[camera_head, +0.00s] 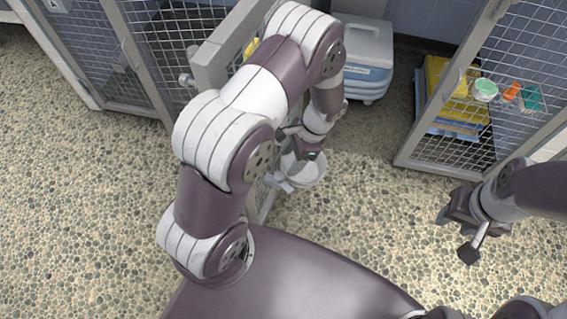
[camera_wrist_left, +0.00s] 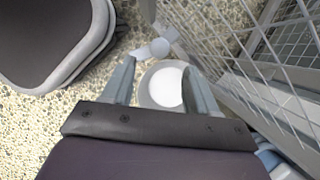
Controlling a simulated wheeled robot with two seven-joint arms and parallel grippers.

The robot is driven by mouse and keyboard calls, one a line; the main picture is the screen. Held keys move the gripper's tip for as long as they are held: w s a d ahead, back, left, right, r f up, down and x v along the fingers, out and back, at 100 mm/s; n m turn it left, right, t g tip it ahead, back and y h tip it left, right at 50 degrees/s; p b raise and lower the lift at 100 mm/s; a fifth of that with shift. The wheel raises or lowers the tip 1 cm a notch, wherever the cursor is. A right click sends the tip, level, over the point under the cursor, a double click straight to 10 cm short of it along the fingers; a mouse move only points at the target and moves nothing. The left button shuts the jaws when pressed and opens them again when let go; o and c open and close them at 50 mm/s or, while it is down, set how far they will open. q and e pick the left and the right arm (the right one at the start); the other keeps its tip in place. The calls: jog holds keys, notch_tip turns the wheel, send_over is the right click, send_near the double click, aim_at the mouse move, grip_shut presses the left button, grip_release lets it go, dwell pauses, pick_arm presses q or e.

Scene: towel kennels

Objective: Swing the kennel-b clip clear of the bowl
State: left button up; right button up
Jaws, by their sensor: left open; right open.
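A round bowl (camera_wrist_left: 162,86) with a grey rim and white inside shows between my left gripper's fingers in the left wrist view. A pale piece with a round centre (camera_wrist_left: 158,47), apparently the clip, lies just beyond the bowl's rim. In the head view the bowl (camera_head: 311,172) is beside the open kennel door, partly hidden by my left gripper (camera_head: 288,180). My left gripper (camera_wrist_left: 160,88) is open above the bowl; I cannot tell whether it touches anything. My right gripper (camera_head: 456,231) is open and empty over the floor at the right.
An open mesh kennel door (camera_head: 217,62) stands behind my left arm; its mesh is close to the right finger in the wrist view. A white-and-blue carrier (camera_head: 366,55) stands behind. Another mesh door (camera_head: 440,166) fronts yellow and blue towels (camera_head: 452,100). The pebbled floor (camera_head: 90,220) is clear at left.

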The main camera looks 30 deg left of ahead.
pick_arm(q)
jog(key=p+v, duration=0.1)
jog(key=v, duration=0.4)
jog(key=shift+r, duration=0.2)
